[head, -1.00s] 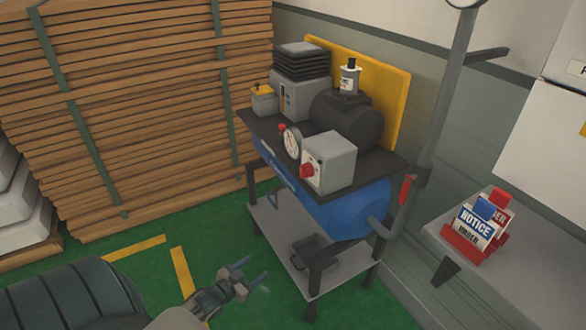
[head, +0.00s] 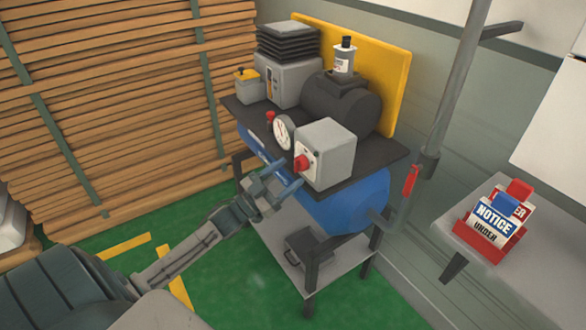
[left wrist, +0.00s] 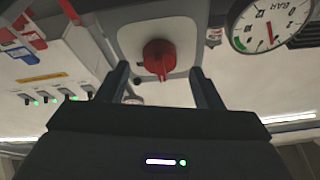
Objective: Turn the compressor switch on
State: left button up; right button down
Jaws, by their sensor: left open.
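The compressor switch is a red rotary knob (head: 301,163) on the front of a grey box (head: 332,150) on top of the blue compressor. In the left wrist view the red knob (left wrist: 158,56) sits on a pale plate, its grip ridge upright in the picture. My left gripper (head: 290,175) is open, its two fingers pointing at the knob from the front. In the left wrist view the fingers (left wrist: 163,85) stand apart on either side of the knob's line, with nothing between them; contact cannot be told. My right gripper is not in view.
A pressure gauge (head: 284,132) stands beside the switch box. The blue tank (head: 345,205) lies under the dark top plate. Stacked wooden boards (head: 110,110) fill the left. A side shelf (head: 470,232) holds a red rack of notice signs (head: 493,228).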

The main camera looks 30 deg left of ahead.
aim_at(300, 164)
pick_arm(q)
jog(key=shift+x, duration=1.3)
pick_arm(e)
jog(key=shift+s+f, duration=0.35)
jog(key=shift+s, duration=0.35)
pick_arm(q)
jog(key=c, duration=1)
jog(key=shift+o, duration=0.2)
jog(key=shift+w+a+r+m+g+h+b, duration=0.1)
jog(key=shift+m+g+h+b, duration=0.6)
jog(key=shift+m, duration=1.95)
jog(key=shift+a+r+m+g+h+b, duration=0.1)
jog(key=shift+m+g+h+b, duration=0.25)
jog(key=shift+m+g+h, duration=1.5)
jog(key=shift+w+a+m+g+y+b, duration=0.1)
jog(key=shift+m+g+y+b, duration=0.3)
jog(key=shift+m, duration=3)
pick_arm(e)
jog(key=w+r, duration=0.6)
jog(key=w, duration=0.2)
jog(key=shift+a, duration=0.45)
pick_arm(q)
jog(key=shift+m, duration=0.3)
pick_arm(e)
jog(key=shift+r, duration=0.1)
pick_arm(q)
jog(key=o, duration=1)
jog(key=shift+c, duration=0.2)
